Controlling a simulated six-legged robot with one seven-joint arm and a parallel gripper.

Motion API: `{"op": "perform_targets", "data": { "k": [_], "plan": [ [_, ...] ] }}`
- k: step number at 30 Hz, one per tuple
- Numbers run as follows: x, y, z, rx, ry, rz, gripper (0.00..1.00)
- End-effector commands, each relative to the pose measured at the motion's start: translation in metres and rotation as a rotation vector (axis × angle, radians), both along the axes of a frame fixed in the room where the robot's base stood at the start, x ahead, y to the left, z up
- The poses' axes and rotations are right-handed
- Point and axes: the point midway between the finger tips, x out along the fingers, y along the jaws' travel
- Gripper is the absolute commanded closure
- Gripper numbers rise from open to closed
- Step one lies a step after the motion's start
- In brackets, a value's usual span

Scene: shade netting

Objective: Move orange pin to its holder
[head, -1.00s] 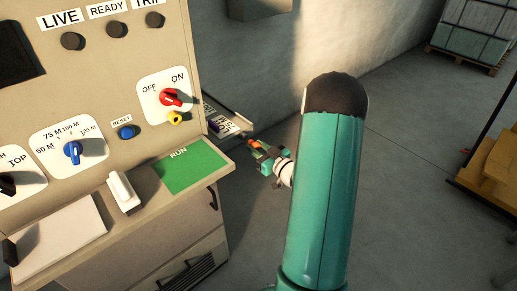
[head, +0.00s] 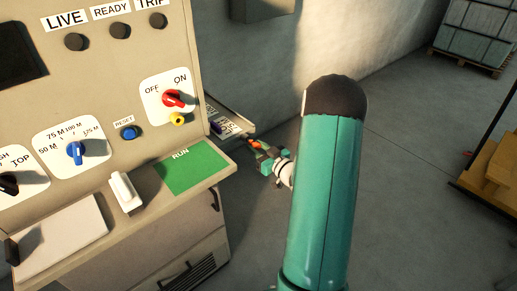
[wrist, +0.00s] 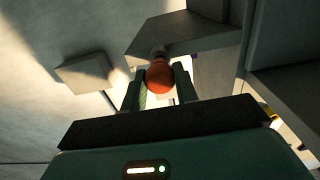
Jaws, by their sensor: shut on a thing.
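The orange pin (wrist: 159,78) is between my gripper's fingers in the wrist view, its rounded orange end facing the camera. In the head view the orange pin (head: 252,142) shows as a small orange patch at the tip of my gripper (head: 258,146). My gripper also shows in the wrist view (wrist: 160,88), shut on the pin. It is at the right side of the cabinet, close to a small side shelf (head: 232,118) with labels and a dark purple item on it. The holder cannot be clearly made out.
The control cabinet (head: 110,90) with knobs stands at the left. Its ledge carries a green RUN plate (head: 192,167) and a white handle (head: 125,190). A wall is behind the shelf. Open floor (head: 420,190) lies right of my arm, with yellow-brown stacked boards (head: 490,180) beyond.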

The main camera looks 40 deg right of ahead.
Motion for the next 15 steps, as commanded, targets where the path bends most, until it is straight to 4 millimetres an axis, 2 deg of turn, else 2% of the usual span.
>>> {"op": "perform_targets", "data": {
  "k": [15],
  "plan": [
    [0.01, 0.0004, 0.0, -0.001, 0.0, 0.001, 1.0]
  ]
}}
